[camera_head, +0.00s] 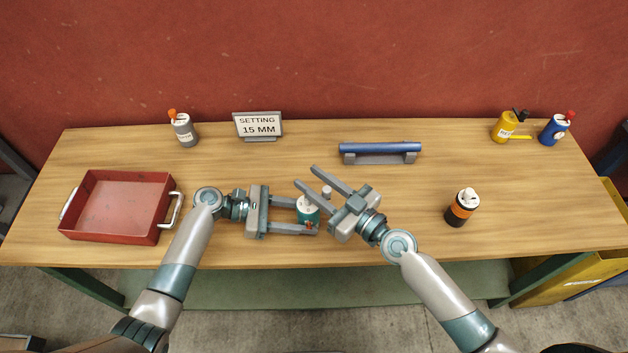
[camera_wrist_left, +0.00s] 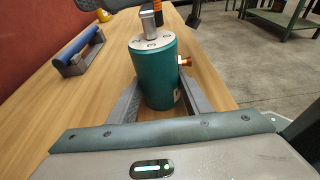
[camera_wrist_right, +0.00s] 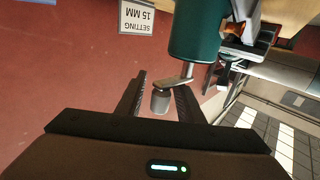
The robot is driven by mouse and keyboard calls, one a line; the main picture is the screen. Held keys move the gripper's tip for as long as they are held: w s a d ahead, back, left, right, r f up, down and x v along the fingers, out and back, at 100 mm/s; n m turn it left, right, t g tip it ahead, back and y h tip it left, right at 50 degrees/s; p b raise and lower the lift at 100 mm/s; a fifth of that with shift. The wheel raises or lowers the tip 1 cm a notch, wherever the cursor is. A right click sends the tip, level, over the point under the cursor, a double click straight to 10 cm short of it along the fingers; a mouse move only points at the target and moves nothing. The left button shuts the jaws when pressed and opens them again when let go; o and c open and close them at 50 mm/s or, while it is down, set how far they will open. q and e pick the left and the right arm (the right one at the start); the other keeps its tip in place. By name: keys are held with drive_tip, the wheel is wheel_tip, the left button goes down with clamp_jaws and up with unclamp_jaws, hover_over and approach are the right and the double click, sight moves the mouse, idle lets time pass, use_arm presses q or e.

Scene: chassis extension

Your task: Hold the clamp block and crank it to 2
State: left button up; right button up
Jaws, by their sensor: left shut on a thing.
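The clamp block is a teal cylinder (camera_head: 307,215) with a light top, standing upright; it also shows in the left wrist view (camera_wrist_left: 155,75) and right wrist view (camera_wrist_right: 193,35). My left gripper (camera_head: 314,216) is shut on its sides near the table's front. An orange-brown fitting (camera_wrist_left: 186,62) sticks out of its side. A metal crank with a grey knob (camera_wrist_right: 160,102) sits on its top. My right gripper (camera_head: 304,176) is open, its fingers on either side of the knob, with gaps visible.
A sign (camera_head: 257,125) reads "SETTING 15 MM". A blue bar on a grey stand (camera_head: 380,158) lies behind the grippers. A red tray (camera_head: 120,238) is at left, an orange-black bottle (camera_head: 462,207) at right. Several other bottles stand at the back.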

clamp_jaws()
